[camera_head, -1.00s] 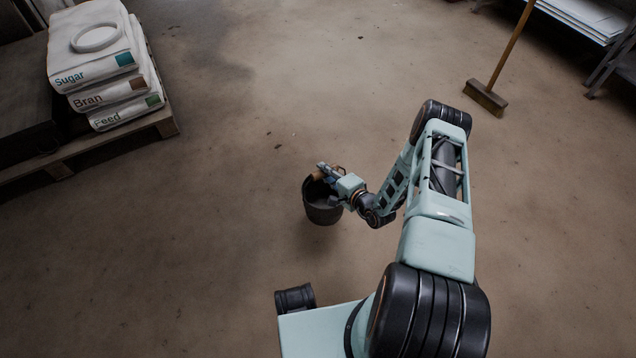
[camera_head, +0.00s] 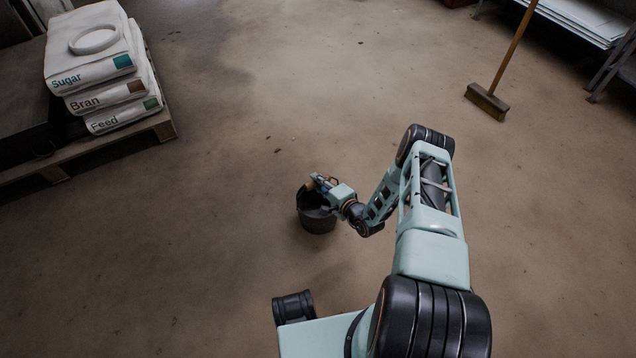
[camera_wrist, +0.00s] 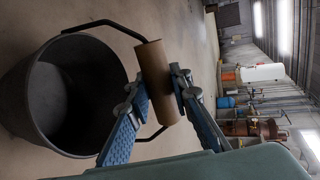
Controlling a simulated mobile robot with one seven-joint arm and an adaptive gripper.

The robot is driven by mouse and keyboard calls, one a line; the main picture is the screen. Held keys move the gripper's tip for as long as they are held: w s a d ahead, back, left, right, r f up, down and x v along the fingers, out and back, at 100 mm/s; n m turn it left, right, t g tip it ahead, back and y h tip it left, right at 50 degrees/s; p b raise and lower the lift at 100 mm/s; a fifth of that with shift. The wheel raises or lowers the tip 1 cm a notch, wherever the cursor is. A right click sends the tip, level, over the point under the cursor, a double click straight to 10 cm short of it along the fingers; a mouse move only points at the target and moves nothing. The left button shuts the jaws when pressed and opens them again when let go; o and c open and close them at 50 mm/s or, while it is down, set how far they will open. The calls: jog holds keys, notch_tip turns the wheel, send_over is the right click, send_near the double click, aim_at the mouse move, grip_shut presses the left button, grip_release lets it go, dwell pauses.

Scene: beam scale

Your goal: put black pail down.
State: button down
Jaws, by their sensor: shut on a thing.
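The black pail (camera_head: 318,222) is at the middle of the head view, at or just above the concrete floor; I cannot tell whether its base touches. In the wrist view the pail (camera_wrist: 66,98) fills the left side, its open mouth showing and its inside dark and seemingly empty. Its wire handle carries a brown grip (camera_wrist: 158,82). My gripper (camera_head: 318,182) is above the pail's rim, shut on this grip. In the wrist view my gripper's blue fingers (camera_wrist: 156,92) lie on either side of the brown grip.
A pallet (camera_head: 100,143) with stacked sacks (camera_head: 93,58) marked Sugar, Bran and Feed stands at the upper left. A white ring (camera_head: 93,39) lies on the top sack. A broom (camera_head: 487,101) stands at the upper right near a shelf (camera_head: 585,18). The floor around the pail is clear.

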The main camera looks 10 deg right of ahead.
jog(key=c, duration=1.7)
grip_release()
jog(key=shift+c, duration=0.2)
jog(key=shift+r, duration=0.1)
jog(key=p+v, duration=0.5)
jog(key=v, duration=0.7)
